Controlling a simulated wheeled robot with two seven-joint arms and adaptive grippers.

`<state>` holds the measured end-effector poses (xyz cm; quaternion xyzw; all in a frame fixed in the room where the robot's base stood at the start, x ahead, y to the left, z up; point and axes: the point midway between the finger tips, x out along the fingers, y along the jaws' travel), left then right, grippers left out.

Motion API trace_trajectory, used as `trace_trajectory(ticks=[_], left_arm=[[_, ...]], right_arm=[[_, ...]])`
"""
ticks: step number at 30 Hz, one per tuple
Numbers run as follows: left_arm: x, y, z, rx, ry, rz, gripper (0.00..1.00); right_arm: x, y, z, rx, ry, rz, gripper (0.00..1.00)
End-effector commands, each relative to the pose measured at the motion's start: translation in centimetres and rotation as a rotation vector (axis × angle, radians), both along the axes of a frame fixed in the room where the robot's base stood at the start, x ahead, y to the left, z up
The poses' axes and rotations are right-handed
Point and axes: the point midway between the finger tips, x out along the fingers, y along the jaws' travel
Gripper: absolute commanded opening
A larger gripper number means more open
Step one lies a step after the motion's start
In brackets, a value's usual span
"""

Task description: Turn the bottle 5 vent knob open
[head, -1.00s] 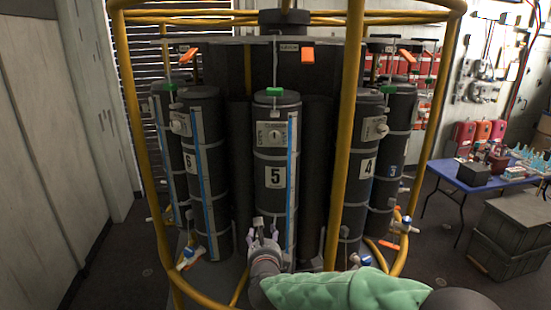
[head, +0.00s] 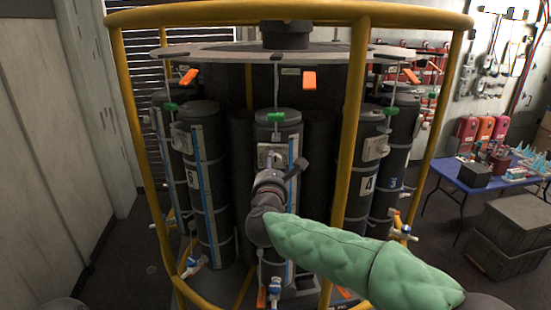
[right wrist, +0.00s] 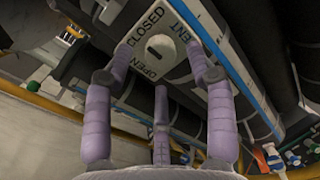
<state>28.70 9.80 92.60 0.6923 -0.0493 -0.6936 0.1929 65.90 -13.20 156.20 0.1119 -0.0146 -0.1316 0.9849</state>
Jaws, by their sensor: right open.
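Bottle 5 (head: 278,128) is the dark grey cylinder at the front centre of the rack; its number is hidden behind my right arm. Its vent knob (right wrist: 158,47) shows in the right wrist view, a round grey knob on a white plate marked CLOSED and OPEN. The plate (head: 266,150) is partly covered in the head view. My right gripper (right wrist: 158,64) is open, with its purple fingers spread around the knob's plate and no clear contact. In the head view my right gripper (head: 274,170) is raised in front of bottle 5. My left gripper is out of view.
A yellow tubular frame (head: 349,130) surrounds the bottles, with an upright just right of bottle 5. Bottle 4 (head: 368,150) stands to the right and another bottle (head: 205,215) to the left. A blue table (head: 470,176) and grey crates (head: 512,225) stand farther right.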

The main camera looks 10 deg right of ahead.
Motion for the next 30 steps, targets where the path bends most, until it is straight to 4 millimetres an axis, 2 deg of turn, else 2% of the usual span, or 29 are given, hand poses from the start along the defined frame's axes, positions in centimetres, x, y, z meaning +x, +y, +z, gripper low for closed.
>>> trace_trajectory(ticks=[3,7,19,20,25,30], left_arm=[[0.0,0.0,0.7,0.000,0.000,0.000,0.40],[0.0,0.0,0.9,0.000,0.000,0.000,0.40],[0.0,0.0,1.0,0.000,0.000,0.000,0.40],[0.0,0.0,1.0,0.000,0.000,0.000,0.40],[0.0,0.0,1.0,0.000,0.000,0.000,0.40],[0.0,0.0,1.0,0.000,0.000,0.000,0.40]], right_arm=[[1.7,-0.5,0.0,-0.003,0.002,-0.001,0.56],[2.8,-0.8,0.0,-0.002,0.002,-0.001,0.56],[3.4,-0.9,0.0,-0.002,0.001,0.000,0.56],[3.4,-0.9,0.0,-0.002,0.001,0.000,0.50],[3.3,-0.9,0.0,-0.002,0.001,0.000,0.02],[3.3,-0.9,0.0,-0.003,0.000,0.000,0.00]])
